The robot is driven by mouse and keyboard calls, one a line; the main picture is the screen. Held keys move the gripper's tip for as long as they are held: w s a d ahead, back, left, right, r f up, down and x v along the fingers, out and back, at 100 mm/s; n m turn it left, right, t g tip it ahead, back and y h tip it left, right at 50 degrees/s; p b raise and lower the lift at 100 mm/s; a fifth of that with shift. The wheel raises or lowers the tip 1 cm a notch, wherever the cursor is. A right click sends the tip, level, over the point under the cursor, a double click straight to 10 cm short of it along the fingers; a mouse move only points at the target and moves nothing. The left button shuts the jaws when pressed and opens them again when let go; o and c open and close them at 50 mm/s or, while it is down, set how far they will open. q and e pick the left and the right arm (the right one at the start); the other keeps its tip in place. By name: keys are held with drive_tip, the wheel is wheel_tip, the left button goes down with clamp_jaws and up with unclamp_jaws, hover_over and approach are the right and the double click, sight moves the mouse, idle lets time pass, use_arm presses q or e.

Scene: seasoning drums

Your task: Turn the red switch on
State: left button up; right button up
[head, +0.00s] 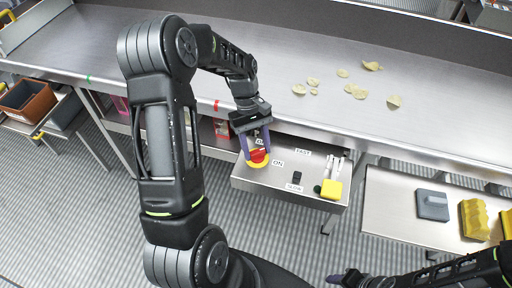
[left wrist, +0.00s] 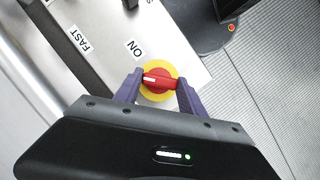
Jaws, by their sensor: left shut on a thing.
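The red switch (head: 258,156) is a round red knob on a yellow disc, on the metal control panel (head: 250,181). In the left wrist view the red switch (left wrist: 160,80) has a white mark on its left part, and the "ON" label (left wrist: 135,48) lies up and to the left of it. My left gripper (head: 257,148) reaches down over the panel, its purple fingers on both sides of the knob. In the left wrist view my left gripper (left wrist: 159,88) is shut on the knob. My right gripper (head: 345,278) shows at the bottom edge; its fingers are unclear.
The panel also has a black switch (head: 297,177), a yellow block (head: 331,190) and a "FAST" label (head: 303,152). Several chips (head: 356,91) lie on the long metal table (head: 290,50) behind. A side table (head: 400,215) on the right holds a grey block (head: 433,205) and yellow items.

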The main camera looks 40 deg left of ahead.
use_arm(q)
drive_tip(key=m+g+y, duration=0.1)
drive_tip(key=m, duration=0.3)
drive_tip(key=shift+w+m, duration=0.15)
drive_tip(key=shift+m, duration=0.15)
drive_tip(key=shift+d+m+g+y+b, duration=0.15)
drive_tip(key=shift+m+g+y+b, duration=0.45)
drive_tip(key=shift+m, duration=1.1)
drive_tip(key=o, duration=1.4)
drive_tip(key=shift+c, duration=0.2)
drive_tip(key=shift+r, duration=0.1)
